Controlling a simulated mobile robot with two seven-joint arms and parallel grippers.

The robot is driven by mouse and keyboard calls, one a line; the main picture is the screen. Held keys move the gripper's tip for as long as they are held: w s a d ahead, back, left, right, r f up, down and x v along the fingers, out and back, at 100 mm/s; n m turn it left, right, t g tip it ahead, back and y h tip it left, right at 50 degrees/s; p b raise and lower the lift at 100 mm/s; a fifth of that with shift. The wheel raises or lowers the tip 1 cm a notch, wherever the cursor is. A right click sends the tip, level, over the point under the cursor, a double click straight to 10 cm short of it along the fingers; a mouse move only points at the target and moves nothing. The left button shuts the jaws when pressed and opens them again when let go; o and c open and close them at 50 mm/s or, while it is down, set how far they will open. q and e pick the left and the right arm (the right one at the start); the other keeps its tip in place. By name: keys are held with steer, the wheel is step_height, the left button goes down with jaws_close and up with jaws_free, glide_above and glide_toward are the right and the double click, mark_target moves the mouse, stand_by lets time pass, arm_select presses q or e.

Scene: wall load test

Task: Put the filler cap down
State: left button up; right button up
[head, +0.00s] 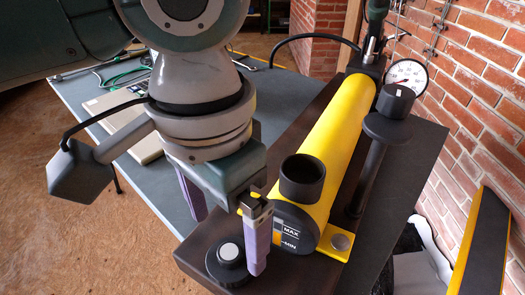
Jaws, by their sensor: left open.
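The filler cap looks to be the round black knob (227,258) with a pale disc on top. It rests upright on the near left corner of the dark board (318,116). My left gripper (228,246) is open, its two purple-padded fingers apart and pointing down. In the picture the cap lies below and between the fingertips; its right edge meets the right finger, but I cannot tell whether they touch. The yellow pump cylinder (340,130) lies on the board, right of the gripper, with an open black filler neck (302,178) on top. My right gripper is out of view.
A pressure gauge (408,74) and a black knob on a post (392,112) stand at the pump's far end. A brick wall (478,75) borders the right. A pale flat box (125,115) and cables lie on the grey table (270,100) behind the arm.

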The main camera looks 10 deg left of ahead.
mark_target(229, 252)
arm_select(q)
step_height(229, 252, up, 7)
steer(key=p, duration=0.1)
steer(key=s+d+f+t+h, duration=0.2)
steer(key=s+d+f+h, duration=0.2)
steer(key=s+d, duration=0.1)
steer(key=s+a+f+n+y, duration=0.1)
steer(key=s+a+n+y, duration=0.1)
steer(key=a, duration=0.5)
steer(key=s+a+f+n+t+y, duration=0.1)
steer(key=s+a+f, duration=0.1)
steer(key=s+a, duration=0.3)
steer(key=shift+a+n+t+y, duration=0.3)
steer(key=shift+a+n+y, duration=0.1)
steer(key=shift+a, duration=0.8)
steer(key=shift+s+p, duration=0.1)
steer(key=shift+p, duration=0.2)
